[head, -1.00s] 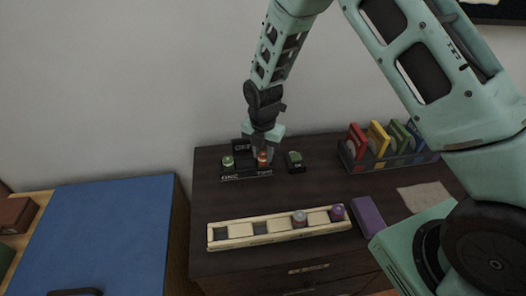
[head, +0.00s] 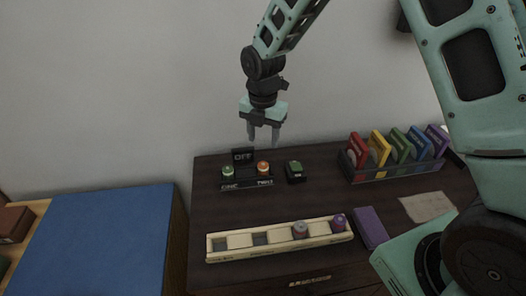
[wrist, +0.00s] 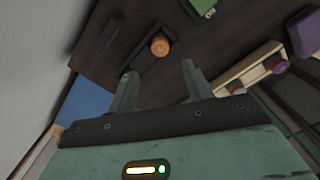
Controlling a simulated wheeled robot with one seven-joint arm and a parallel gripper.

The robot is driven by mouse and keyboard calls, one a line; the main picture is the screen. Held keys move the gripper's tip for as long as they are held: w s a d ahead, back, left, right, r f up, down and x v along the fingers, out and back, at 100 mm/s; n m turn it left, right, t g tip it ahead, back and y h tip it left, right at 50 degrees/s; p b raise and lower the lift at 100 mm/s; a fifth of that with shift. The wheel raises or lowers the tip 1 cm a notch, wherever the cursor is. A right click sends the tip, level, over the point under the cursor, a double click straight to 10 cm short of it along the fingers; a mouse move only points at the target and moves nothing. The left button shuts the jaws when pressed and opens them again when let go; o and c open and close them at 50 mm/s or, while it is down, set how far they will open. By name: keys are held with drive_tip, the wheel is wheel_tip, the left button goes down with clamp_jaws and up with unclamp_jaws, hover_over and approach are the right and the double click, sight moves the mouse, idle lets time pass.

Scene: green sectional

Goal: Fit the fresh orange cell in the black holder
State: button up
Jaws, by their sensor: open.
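The black holder (head: 245,183) stands on the dark cabinet top with a small sign reading OFF (head: 243,155) at its back. The orange cell (head: 263,168) sits upright in the holder's right place; its round orange top also shows in the wrist view (wrist: 159,46). My gripper (head: 264,143) is open and empty, above and apart from the orange cell. In the wrist view its two fingers (wrist: 158,80) are spread. How deep the orange cell sits cannot be told.
A cream tray (head: 282,238) with several slots lies in front, holding a grey-and-red cell (head: 300,229) and a purple cell (head: 339,222). A green-topped black block (head: 295,171) is right of the holder. A purple box (head: 370,228) and a rack of coloured cases (head: 395,170) stand further right.

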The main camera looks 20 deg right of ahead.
drive_tip(key=s+a+r+m, duration=0.3)
drive_tip(key=s+r+m, duration=0.15)
drive_tip(key=s, duration=0.25)
drive_tip(key=s+a+r+m, duration=0.4)
drive_tip(key=s+r, duration=0.1)
drive_tip(key=s, duration=0.2)
drive_tip(key=s+r+m, duration=0.1)
drive_tip(key=s+m, duration=1)
drive_tip(key=s, duration=0.5)
drive_tip(key=shift+d+r+y, duration=0.3)
drive_tip(key=shift+d, duration=0.1)
